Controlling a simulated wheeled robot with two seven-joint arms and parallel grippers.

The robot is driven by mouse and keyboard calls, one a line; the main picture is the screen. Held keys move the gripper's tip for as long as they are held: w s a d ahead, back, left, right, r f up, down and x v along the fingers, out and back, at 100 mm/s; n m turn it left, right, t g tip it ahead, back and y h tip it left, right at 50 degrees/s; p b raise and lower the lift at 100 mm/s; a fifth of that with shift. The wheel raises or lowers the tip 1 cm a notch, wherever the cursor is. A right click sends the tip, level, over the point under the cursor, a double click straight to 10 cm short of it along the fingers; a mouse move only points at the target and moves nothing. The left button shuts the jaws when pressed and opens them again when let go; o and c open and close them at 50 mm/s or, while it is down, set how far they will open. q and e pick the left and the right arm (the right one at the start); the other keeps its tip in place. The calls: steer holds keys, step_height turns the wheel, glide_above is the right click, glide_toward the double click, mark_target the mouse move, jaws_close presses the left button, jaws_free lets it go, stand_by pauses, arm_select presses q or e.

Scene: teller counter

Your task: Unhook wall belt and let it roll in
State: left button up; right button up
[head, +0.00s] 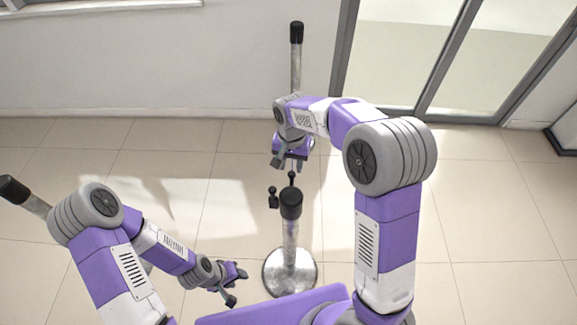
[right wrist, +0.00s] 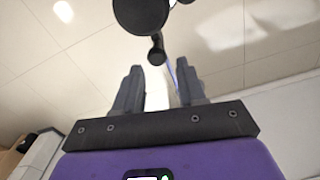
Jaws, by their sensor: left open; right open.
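A silver post with a black top (head: 291,203) stands upright in front of me. Two small black knobs sit by its top, one at its left (head: 273,198) and one on its far side (head: 292,178). My right gripper (head: 288,165) is open just beyond the far knob, apart from it. The right wrist view shows a knob (right wrist: 156,50) ahead of the open fingers and the round black top (right wrist: 140,12) past it. A thin pale strip (right wrist: 173,85) shows between the fingers; I cannot tell whether it is the belt. My left gripper (head: 238,287) is open and empty, low left of the post.
The post's round metal base (head: 290,272) rests on the tiled floor. Another black-topped post (head: 296,65) stands behind my right gripper near the white wall (head: 150,65). A third black-topped post (head: 22,193) shows at the left edge. Glass doors (head: 410,55) are at the back right.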

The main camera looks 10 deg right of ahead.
mark_target(292, 173)
steer(key=f, duration=0.7)
steer(key=shift+s+b, duration=0.35)
steer(key=shift+b, duration=0.05)
steer(key=shift+c, duration=0.4)
jaws_close()
